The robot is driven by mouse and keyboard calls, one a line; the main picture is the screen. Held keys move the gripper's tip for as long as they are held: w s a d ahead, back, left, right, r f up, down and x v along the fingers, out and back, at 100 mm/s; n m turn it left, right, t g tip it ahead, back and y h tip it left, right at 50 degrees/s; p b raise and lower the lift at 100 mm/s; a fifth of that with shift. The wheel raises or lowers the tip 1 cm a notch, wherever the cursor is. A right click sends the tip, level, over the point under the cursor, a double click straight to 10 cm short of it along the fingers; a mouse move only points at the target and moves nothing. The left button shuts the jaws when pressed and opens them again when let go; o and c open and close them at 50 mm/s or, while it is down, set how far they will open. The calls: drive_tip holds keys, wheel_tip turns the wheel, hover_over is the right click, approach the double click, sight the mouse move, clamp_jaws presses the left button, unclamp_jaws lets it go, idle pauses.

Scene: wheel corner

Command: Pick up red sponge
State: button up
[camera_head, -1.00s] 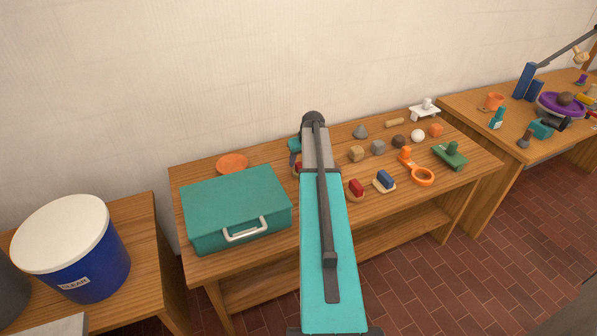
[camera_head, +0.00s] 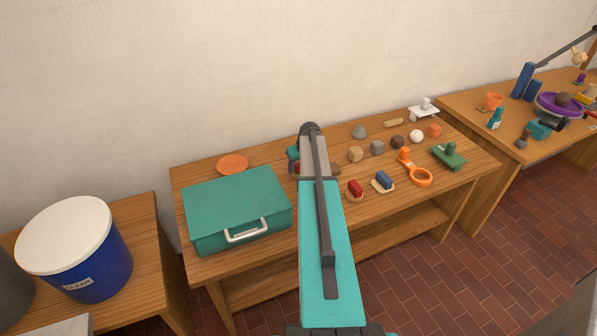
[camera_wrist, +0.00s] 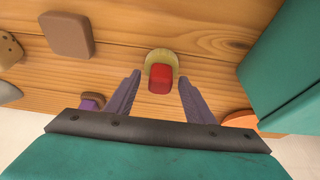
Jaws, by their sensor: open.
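In the wrist view a red block (camera_wrist: 160,78) lies with a rounded yellow-green piece on the wooden table, ahead of and between my fingertips. I take this to be the red sponge. My gripper (camera_wrist: 158,82) is open and empty, its fingers apart on either side of the red block. In the head view my arm hides most of this spot.
A teal case (camera_head: 237,205) stands close on the left; its side (camera_wrist: 290,65) fills the wrist view's right. An orange disc (camera_head: 232,164) lies behind it. A brown block (camera_wrist: 68,35) is near my gripper.

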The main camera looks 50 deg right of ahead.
idle(0.4)
drive_tip(key=c, duration=1.1)
drive_tip(key=shift+r, duration=0.2)
drive_tip(key=shift+r+b, duration=0.6)
drive_tip(key=shift+r, duration=0.25)
drive_tip(key=shift+s+d+r+b, duration=0.2)
drive_tip(key=shift+s+r+b, duration=0.25)
drive_tip(key=shift+s+r, duration=0.15)
drive_tip(key=s+d+b, duration=0.1)
drive_tip(key=s+d, duration=0.1)
drive_tip(key=s, duration=0.2)
drive_tip(key=s+d+r+b, duration=0.1)
drive_tip(key=s+d, duration=0.1)
drive_tip(key=s, duration=0.3)
drive_tip(key=s+d+b, duration=0.1)
drive_tip(key=s, duration=0.3)
drive_tip(key=shift+s+d+r, duration=0.3)
drive_tip(key=shift+d+r, duration=0.05)
drive_tip(key=shift+d, duration=0.05)
